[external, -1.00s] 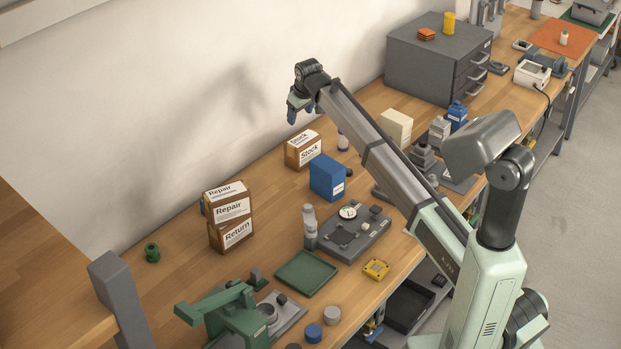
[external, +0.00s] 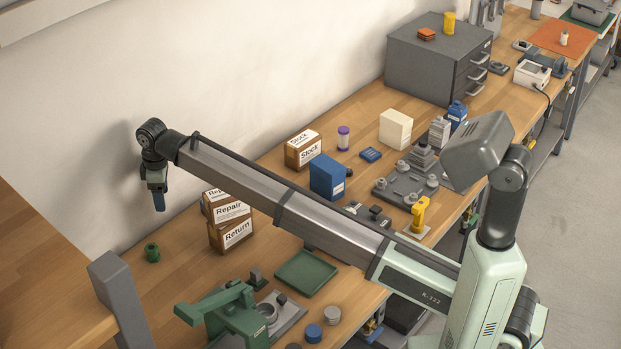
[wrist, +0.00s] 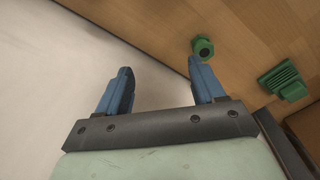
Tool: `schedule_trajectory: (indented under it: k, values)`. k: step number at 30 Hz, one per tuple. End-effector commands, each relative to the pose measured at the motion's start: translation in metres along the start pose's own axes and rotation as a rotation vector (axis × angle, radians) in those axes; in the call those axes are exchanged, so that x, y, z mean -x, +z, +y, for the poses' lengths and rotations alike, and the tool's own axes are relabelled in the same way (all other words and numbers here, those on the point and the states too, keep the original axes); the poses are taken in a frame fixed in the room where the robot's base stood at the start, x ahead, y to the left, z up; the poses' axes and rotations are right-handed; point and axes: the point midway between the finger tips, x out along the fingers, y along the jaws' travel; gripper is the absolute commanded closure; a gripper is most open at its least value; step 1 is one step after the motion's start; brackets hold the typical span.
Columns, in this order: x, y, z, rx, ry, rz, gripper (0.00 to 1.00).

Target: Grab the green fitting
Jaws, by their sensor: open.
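The green fitting (external: 152,252) stands on the wooden bench at the left, in front of the wall, left of the labelled boxes. It also shows in the wrist view (wrist: 203,47), just beyond the tip of the right finger and apart from it. My gripper (external: 159,203) hangs pointing down above the bench near the wall, higher than the fitting and beside the boxes. In the wrist view my gripper (wrist: 162,80) has its two blue fingers spread wide, with nothing between them.
A green press (external: 228,318) and a green tray (external: 306,273) are nearer the front. The bench around the fitting is clear.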

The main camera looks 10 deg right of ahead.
Motion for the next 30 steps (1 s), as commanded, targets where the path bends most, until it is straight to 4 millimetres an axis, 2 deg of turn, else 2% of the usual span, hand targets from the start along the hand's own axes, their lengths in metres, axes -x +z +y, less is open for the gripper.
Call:
schedule_trajectory:
  k: [1,3,6,9,17,25,30]
  values:
    - [0.001,-0.014,-0.019,0.035,-0.009,-0.009,0.32]
    - [0.001,-0.025,-0.04,0.075,-0.019,-0.018,0.32]
    - [0.002,-0.036,-0.06,0.113,-0.03,-0.029,0.32]
    - [0.001,-0.04,-0.07,0.131,-0.035,-0.034,0.32]
    - [-0.019,-0.04,-0.073,0.135,-0.037,-0.036,0.32]
    - [-0.065,-0.038,-0.075,0.134,-0.037,-0.035,0.32]
    - [-0.082,-0.038,-0.075,0.134,-0.036,-0.034,0.32]
